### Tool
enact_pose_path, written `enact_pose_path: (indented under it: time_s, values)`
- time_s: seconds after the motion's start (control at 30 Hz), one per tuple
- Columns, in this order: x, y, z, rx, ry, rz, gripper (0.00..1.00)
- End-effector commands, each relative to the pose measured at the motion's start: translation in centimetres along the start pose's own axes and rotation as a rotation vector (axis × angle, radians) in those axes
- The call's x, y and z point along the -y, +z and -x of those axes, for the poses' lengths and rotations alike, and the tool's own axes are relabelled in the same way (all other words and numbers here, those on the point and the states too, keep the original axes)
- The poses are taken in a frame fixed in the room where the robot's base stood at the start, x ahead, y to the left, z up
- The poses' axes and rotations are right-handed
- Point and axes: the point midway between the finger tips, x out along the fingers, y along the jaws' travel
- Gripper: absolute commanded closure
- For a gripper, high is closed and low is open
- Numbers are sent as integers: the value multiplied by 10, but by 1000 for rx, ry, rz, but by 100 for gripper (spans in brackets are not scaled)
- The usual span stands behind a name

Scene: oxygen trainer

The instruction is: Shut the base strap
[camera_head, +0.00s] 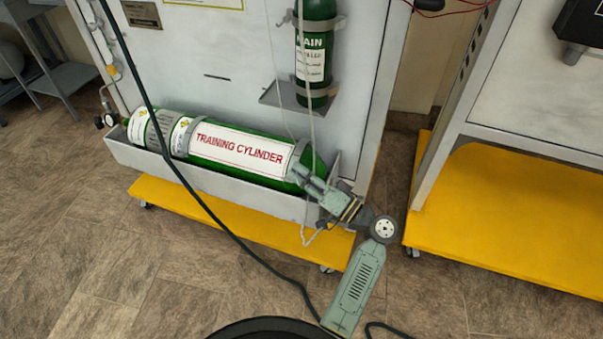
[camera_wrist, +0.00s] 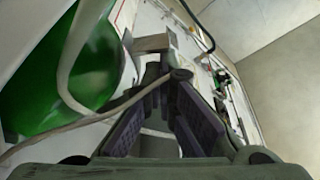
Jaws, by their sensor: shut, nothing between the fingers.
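The green training cylinder (camera_head: 240,148), with a white label, lies on its side in a grey trough (camera_head: 215,188). A grey strap (camera_head: 297,158) goes round it near its right end. Which part of this strap is its free end or catch, I cannot tell. My gripper (camera_head: 304,176) is at the cylinder's right end, just right of the strap, and partly hides that end. Contact is unclear.
A pale thin line (camera_head: 311,110) hangs down past my gripper; a tan line (camera_wrist: 75,124) crosses beside the fingers in the wrist view. A small green cylinder (camera_head: 315,45) stands on a bracket above. Yellow bases (camera_head: 185,199) edge the floor; a dark cable (camera_head: 225,228) crosses in front.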

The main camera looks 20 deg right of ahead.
Motion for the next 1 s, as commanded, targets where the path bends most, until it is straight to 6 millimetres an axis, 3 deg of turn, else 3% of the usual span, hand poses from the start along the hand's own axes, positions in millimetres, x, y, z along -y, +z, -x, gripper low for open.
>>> enact_pose_path:
  time_s: [0.6, 0.77, 1.0]
  values:
    - [-4, 5, 7, -2, 2, -1, 100]
    - [-4, 5, 32, -3, 3, -1, 100]
    - [-4, 5, 84, -4, 3, -1, 100]
